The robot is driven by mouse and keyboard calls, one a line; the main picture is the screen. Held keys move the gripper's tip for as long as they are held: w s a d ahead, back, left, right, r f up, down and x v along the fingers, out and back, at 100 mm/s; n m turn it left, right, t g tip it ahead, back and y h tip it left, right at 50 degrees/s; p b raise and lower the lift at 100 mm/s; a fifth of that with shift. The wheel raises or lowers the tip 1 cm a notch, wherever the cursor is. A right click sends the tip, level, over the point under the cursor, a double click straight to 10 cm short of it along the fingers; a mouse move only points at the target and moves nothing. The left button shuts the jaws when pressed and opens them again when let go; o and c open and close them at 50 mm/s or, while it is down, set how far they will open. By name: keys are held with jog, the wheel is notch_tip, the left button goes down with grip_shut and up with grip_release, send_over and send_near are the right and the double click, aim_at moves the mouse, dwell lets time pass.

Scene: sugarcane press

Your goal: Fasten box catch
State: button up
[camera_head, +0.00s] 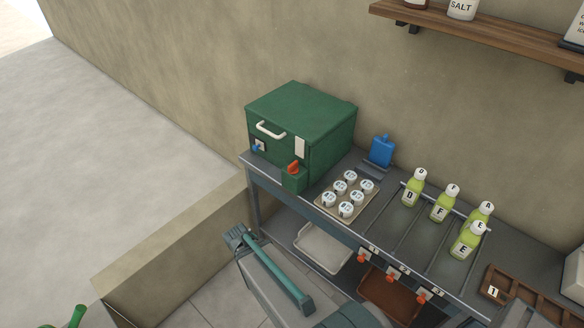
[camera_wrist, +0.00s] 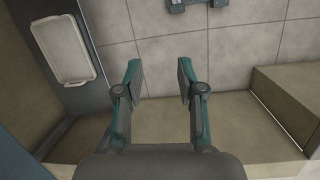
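A green box (camera_head: 300,118) with a closed top stands at the left end of the bench. Its front has a white handle (camera_head: 270,130), a small pale plate with a blue knob (camera_head: 257,147), and a white upright strip (camera_head: 299,147) near the right edge. An orange-red lever (camera_head: 293,167) sits on a small green block below that strip. I cannot tell which fitting is the catch or whether it is fastened. My gripper (camera_head: 237,236) is below and in front of the box, apart from it. In the wrist view my gripper (camera_wrist: 159,78) is open and empty above the tiled floor.
The grey bench (camera_head: 390,232) holds a tray of white-lidded cups, a blue flask (camera_head: 381,150), several green bottles and a brown wooden rack (camera_head: 520,295). A white tray (camera_head: 322,247) lies on the shelf below. A low wall (camera_head: 175,245) stands left; a wall shelf (camera_head: 480,32) hangs above.

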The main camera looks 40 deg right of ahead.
jog(key=w+d+r+n+t+h+b, duration=0.1)
jog(key=w+d+r+n+t+h, duration=0.1)
jog(key=w+d+r, duration=0.5)
jog(key=n+t+h+b, duration=0.2)
jog(key=n+h, duration=0.4)
jog(key=n, duration=1.2)
send_near(292, 164)
jog(key=p+x, duration=0.1)
jog(key=x, duration=0.9)
jog(key=shift+p, duration=0.35)
grip_shut()
